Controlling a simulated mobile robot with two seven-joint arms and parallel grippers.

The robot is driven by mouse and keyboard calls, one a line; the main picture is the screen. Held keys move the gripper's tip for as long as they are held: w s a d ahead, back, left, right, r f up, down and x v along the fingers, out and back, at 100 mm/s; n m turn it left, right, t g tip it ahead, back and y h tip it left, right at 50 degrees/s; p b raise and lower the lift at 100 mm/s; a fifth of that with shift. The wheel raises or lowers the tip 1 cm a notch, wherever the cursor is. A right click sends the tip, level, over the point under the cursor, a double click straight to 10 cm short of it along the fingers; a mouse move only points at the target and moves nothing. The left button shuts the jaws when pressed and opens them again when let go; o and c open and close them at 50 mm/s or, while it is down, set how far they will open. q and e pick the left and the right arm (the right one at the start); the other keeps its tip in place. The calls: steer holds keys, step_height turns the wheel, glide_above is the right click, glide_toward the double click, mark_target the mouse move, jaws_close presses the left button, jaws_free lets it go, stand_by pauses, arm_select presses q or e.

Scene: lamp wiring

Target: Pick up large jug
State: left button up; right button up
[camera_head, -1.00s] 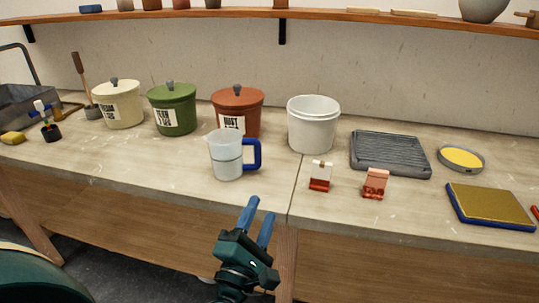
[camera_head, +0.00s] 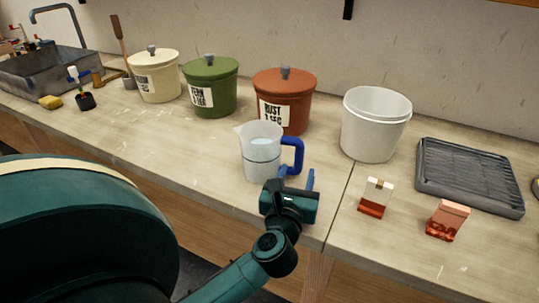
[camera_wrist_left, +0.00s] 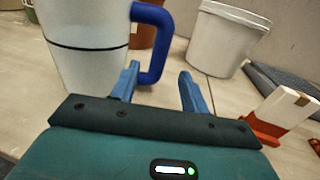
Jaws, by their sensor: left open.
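The large jug (camera_head: 262,158) is translucent white with a blue handle (camera_head: 293,154) on its right side, and it stands upright near the bench's front edge. My right gripper is not in view.
A rust lidded pot (camera_head: 284,98) stands behind the jug, with a green pot (camera_head: 207,86) and a cream pot (camera_head: 154,74) further left. A white bucket (camera_head: 374,125) stands to the right. Small red-based blocks (camera_head: 375,197) (camera_head: 447,219) and a grey ribbed tray (camera_head: 470,177) lie further right.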

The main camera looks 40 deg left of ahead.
mark_target(297, 166)
arm_select(q)
steer(key=shift+a+f+x, duration=0.1)
steer(key=shift+f+x, duration=0.05)
steer(key=shift+x, duration=1.6)
steer(key=shift+a+f+x, duration=0.1)
steer(key=shift+a+x, duration=0.05)
steer(key=shift+x, duration=1.6)
steer(key=shift+s, duration=0.15)
steer(key=shift+c, duration=0.5)
jaws_close()
steer(key=shift+r, duration=0.1)
